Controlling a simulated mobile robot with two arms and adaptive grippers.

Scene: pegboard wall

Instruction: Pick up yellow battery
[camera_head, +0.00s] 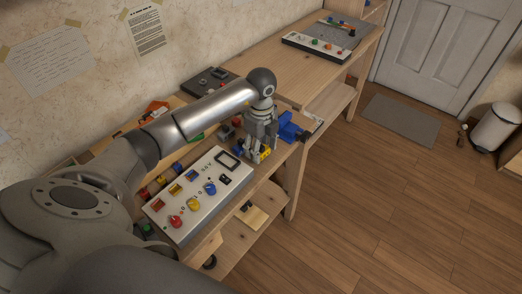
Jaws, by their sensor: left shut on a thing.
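A small yellow battery (264,154) is at the fingertips of my left gripper (257,150), at the right end of the near workbench. My left gripper points down and is shut on it. The fingers and wrist hide part of the battery, and I cannot tell whether it touches the bench top. My right gripper does not show.
A white panel (186,210) with red, yellow and blue knobs lies left of the gripper. A blue object (290,130) sits just right of it. A dark box (209,81) stands behind my arm. Open floor (370,200) lies to the right.

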